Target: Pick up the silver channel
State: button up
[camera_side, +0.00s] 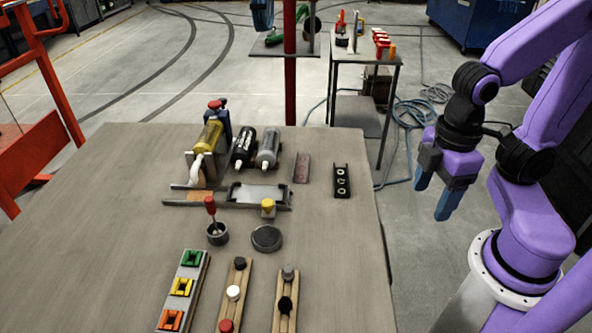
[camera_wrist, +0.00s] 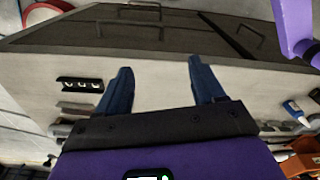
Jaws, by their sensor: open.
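A short dark channel (camera_side: 341,181) with raised sides and several light-centred holes lies on the table near its right edge. It also shows in the wrist view (camera_wrist: 80,84), left of my fingers. A flat silvery piece (camera_side: 258,195) sits in a dark frame further left. No piece is clearly a silver channel; I cannot tell which one carries that name. My gripper (camera_side: 431,203) is open and empty, with blue fingers pointing down, off the table's right side. Both fingers (camera_wrist: 160,66) show apart in the wrist view.
Caulking-type tubes (camera_side: 267,148) and a yellow cylinder (camera_side: 208,137) stand behind on the table (camera_side: 110,220). A red-handled tool in a cup (camera_side: 217,233), a round dark lid (camera_side: 267,238) and strips with coloured pieces (camera_side: 183,288) lie in front. The table's left part is bare.

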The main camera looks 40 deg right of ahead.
jog(key=w+a+r+m, duration=0.2)
jog(key=w+a+m, duration=0.3)
jog(key=w, duration=0.4)
jog(key=m, duration=1.6)
send_over(302, 165)
jog(key=f, duration=0.9)
jog(key=shift+a, duration=0.2)
jog(key=shift+d+f, duration=0.15)
jog(key=shift+f, duration=2.4)
jog(key=c, duration=1.1)
